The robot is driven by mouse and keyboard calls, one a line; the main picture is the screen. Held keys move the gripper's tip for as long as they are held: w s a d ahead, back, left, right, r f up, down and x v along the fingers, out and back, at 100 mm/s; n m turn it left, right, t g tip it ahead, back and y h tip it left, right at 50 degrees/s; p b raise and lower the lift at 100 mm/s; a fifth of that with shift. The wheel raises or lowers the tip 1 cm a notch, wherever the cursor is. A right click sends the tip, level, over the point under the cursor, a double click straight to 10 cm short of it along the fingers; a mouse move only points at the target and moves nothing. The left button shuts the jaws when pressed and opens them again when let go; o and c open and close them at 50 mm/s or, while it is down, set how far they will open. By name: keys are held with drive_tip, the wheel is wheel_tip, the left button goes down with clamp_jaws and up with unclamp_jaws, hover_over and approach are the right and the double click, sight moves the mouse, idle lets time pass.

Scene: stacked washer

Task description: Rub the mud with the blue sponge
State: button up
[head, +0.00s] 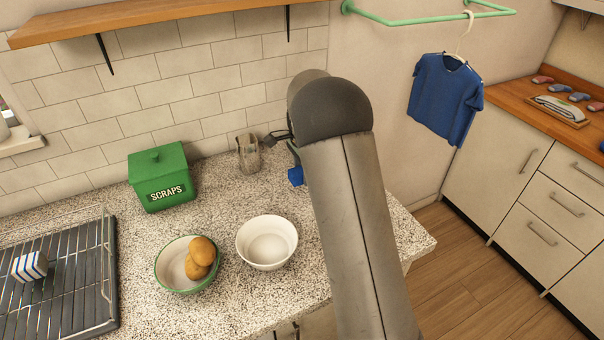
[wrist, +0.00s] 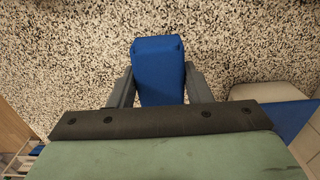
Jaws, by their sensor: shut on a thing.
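The blue sponge (wrist: 158,60) is a blue block between the two dark fingers of my gripper (wrist: 160,78) in the wrist view. My gripper is shut on it, and the speckled counter lies behind it. I cannot tell whether the sponge touches the counter. In the head view a small part of the sponge (head: 296,176) shows left of my arm, over the back right of the counter. My arm hides most of the gripper there. I cannot make out any mud in either view; part of the counter is hidden behind my arm.
A green SCRAPS box (head: 161,178), a white bowl (head: 267,243) and a green-rimmed bowl (head: 174,279) with potatoes stand farther left. A dish rack (head: 105,268) is at far left. A blue shirt (head: 444,98) hangs right.

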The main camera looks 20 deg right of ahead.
drive_tip(key=shift+r+p, duration=0.85)
drive_tip(key=shift+r, duration=0.75)
